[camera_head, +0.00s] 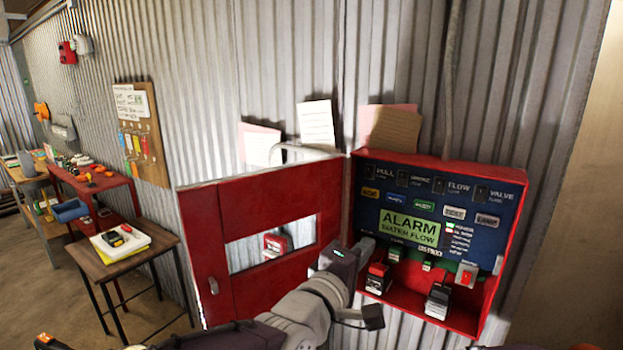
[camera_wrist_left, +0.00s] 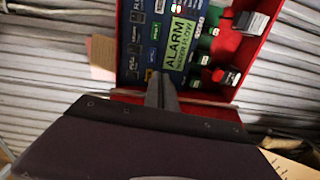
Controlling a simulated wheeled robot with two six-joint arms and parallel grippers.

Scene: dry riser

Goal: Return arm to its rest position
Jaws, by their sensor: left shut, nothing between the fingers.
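My left arm (camera_head: 310,305) reaches up from the bottom of the head view. Its left gripper (camera_head: 364,247) is shut and empty, in front of the left edge of an open red alarm cabinet (camera_head: 425,158). In the left wrist view, the closed fingers (camera_wrist_left: 161,80) point at the cabinet's blue panel (camera_wrist_left: 150,12), beside the green ALARM WATER FLOW display (camera_wrist_left: 178,45). I cannot tell whether the fingertips touch anything. The cabinet's red door (camera_head: 205,255), with a window, stands swung open to the left. My right gripper is not in view.
A corrugated metal wall (camera_head: 240,80) runs behind everything. Papers (camera_head: 316,125) stand above the cabinet and door. A small wooden table (camera_head: 150,247) with papers and a red workbench (camera_head: 110,185) stand at the left. Floor shows between the table and my arm.

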